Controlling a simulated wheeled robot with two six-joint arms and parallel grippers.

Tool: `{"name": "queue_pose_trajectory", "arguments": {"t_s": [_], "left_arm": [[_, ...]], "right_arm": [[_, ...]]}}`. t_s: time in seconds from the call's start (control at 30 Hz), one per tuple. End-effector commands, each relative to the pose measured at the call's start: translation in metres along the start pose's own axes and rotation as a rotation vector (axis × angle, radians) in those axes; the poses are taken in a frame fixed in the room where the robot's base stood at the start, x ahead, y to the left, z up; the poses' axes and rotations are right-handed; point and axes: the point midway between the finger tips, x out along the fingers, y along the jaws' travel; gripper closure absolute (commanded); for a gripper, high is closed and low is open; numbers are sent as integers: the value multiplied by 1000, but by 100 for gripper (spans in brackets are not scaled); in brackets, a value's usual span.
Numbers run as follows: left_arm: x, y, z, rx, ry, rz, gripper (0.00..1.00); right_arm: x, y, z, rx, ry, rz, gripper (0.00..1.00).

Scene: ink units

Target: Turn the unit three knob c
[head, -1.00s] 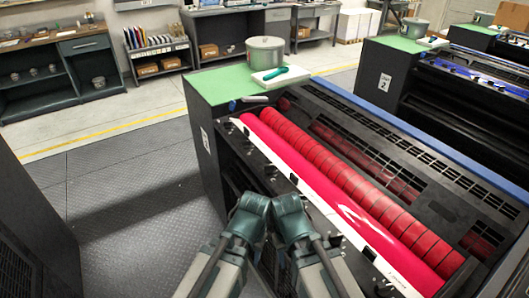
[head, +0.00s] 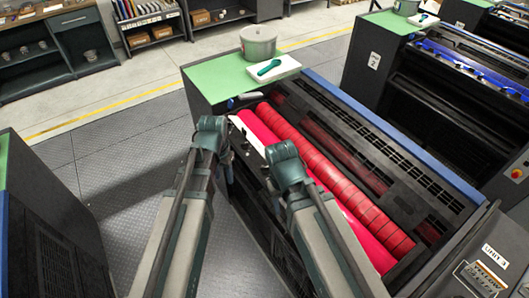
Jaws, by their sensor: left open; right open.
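The near ink unit has a glossy red roller (head: 262,130) and a segmented red roller (head: 310,148) beside it. A strip with small black knobs runs along its front edge, largely hidden behind my arms. I cannot tell which knob is c. My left gripper (head: 212,124) is at the far left part of this front edge. My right gripper (head: 281,153) is over the edge, to the right of the left one. Both point away from me, and their fingertips are too small to make out. Neither visibly holds anything.
A green top (head: 205,84) carries a grey pot (head: 258,43) and a white tray (head: 285,68) with a teal tool. Another unit (head: 385,85) stands at the back right. A dark cabinet (head: 45,225) stands at left; the floor (head: 125,160) between is clear. A labelled panel (head: 485,265) is at lower right.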

Motion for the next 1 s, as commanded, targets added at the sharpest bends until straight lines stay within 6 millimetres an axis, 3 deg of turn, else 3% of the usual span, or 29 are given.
{"name": "queue_pose_trajectory", "arguments": {"t_s": [0.03,0.1,0.3,0.43,0.63,1.0], "left_arm": [[-9,0,-33,99,-2,4,56],[-8,7,-59,246,-6,8,56],[-4,35,-130,659,-21,22,56],[-2,55,-166,884,-28,32,56],[-2,70,-187,1051,-33,40,56],[7,72,-186,1066,-33,40,56]], "right_arm": [[-10,1,1,0,0,0,50],[-10,1,1,1,0,0,50],[-9,1,1,1,0,0,50],[-9,1,1,0,0,0,50],[-9,1,1,0,0,0,50],[-1,0,0,1,0,0,50]]}}
